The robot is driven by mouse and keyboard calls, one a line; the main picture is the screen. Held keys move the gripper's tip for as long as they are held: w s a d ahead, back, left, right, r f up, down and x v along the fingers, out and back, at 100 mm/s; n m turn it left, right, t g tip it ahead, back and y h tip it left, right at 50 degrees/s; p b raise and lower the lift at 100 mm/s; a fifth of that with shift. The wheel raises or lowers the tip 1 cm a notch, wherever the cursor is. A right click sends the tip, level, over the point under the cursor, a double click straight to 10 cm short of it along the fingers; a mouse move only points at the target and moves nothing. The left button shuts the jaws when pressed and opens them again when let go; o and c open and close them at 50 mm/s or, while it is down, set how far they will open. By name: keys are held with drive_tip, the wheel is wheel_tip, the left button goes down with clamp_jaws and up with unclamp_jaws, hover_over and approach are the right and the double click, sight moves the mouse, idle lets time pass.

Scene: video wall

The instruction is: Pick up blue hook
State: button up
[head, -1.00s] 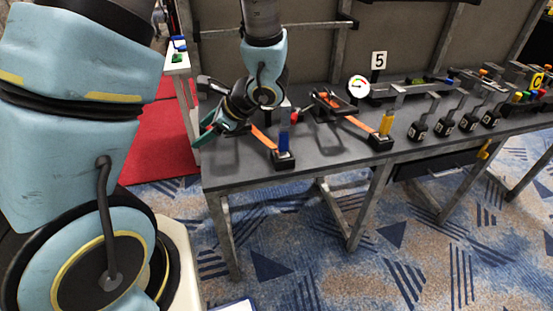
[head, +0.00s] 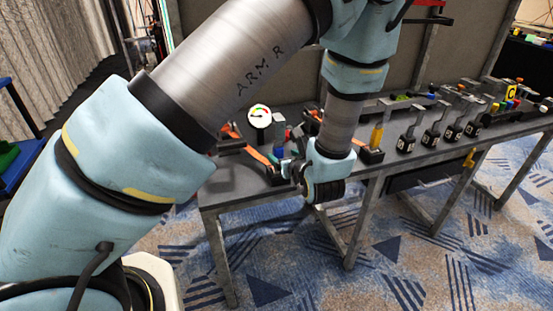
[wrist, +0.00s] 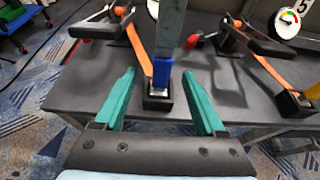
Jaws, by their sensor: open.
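The blue hook (wrist: 162,73) stands upright in a small black block on the grey table, with a grey bar rising above it in the wrist view. An orange strap (wrist: 138,45) runs behind it towards a black frame. In the head view my gripper (head: 288,166) is at the table's front edge, mostly hidden behind the wrist.
A yellow hook (head: 376,137) with another orange strap stands to the right. A round gauge (head: 260,117) is behind. Several black numbered blocks with levers line the table (head: 225,187) further right. A back panel rises behind the table.

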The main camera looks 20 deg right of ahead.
sight(278, 152)
drive_tip(key=p+x, duration=0.1)
drive_tip(key=x, duration=0.4)
drive_tip(key=shift+w+d+f+p, duration=0.1)
drive_tip(key=shift+w+f+p, duration=0.05)
drive_tip(key=shift+w+p, duration=0.25)
drive_tip(key=shift+f+p+x, duration=0.25)
drive_tip(key=shift+p+x, duration=0.8)
drive_tip(key=shift+x, duration=1.15)
drive_tip(key=shift+s+d, duration=0.1)
drive_tip(key=shift+d, duration=0.1)
drive_tip(key=shift+c, duration=0.3)
clamp_jaws()
